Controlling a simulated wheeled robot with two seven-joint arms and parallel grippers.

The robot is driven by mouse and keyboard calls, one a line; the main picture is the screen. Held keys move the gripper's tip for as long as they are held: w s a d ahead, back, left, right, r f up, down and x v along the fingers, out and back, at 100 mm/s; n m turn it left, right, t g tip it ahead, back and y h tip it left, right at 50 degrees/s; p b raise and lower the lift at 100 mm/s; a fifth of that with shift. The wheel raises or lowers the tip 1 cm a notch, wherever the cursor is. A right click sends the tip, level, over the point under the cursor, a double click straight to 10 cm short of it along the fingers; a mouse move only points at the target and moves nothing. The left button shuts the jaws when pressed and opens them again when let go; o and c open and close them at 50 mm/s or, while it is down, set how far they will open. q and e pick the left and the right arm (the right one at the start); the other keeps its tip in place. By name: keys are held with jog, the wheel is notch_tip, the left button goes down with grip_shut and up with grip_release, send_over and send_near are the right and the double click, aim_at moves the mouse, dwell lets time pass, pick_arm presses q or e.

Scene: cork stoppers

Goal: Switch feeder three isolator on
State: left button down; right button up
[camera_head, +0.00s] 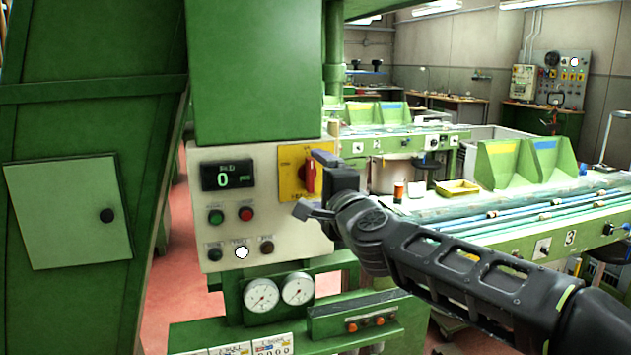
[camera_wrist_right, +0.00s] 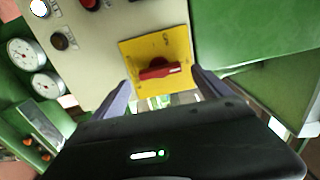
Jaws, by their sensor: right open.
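A red rotary handle (camera_head: 309,174) sits on a yellow square plate (camera_head: 288,170) at the right side of a pale control panel. The handle stands about upright in the head view. In the wrist view the red handle (camera_wrist_right: 160,71) lies crosswise on the yellow plate (camera_wrist_right: 172,48). My right gripper (camera_head: 316,184) is open in front of the plate. In the wrist view its fingers (camera_wrist_right: 160,80) are spread to either side of the handle, with gaps on both sides. The plate's markings are too small to read. My left gripper is not in view.
The panel (camera_head: 255,220) carries a display (camera_head: 228,175) reading 0, several push buttons and a lit white lamp (camera_head: 241,252). Two gauges (camera_head: 280,292) sit below. A green cabinet (camera_head: 85,200) stands left. A bench marked 3 (camera_head: 571,238) is at the right, behind my arm.

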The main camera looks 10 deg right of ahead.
jog(key=s, duration=0.4)
jog(key=shift+s+d, duration=0.1)
jog(key=shift+s, duration=0.25)
jog(key=s+a+f+n+g+y, duration=0.1)
jog(key=a+f+n+g, duration=0.2)
jog(key=f, duration=1)
jog(key=s+a+f+n+g, duration=0.15)
jog(key=f+n, duration=0.35)
jog(key=f, duration=0.9)
jog(key=a+f+n+g+y, duration=0.1)
jog(key=a+f+n+g, duration=0.25)
jog(key=f, duration=0.95)
jog(key=s+a+f+n+g, duration=0.1)
jog(key=s+f+n+g, duration=0.1)
jog(key=s+f, duration=0.55)
jog(key=s+a+f+n+g, duration=0.15)
jog(key=s+f, duration=0.35)
jog(key=f, duration=0.5)
jog(key=s+f+g, duration=0.3)
jog(key=s+f, duration=0.2)
jog(key=s, duration=0.4)
jog(key=s+f+g+y, duration=0.1)
jog(key=s+f+g, duration=0.2)
jog(key=s+f, duration=0.3)
jog(key=s, duration=0.3)
jog(key=shift+s+a+f+n+p, duration=0.2)
jog(key=shift+a+n+p, duration=0.1)
jog(key=shift+p, duration=0.05)
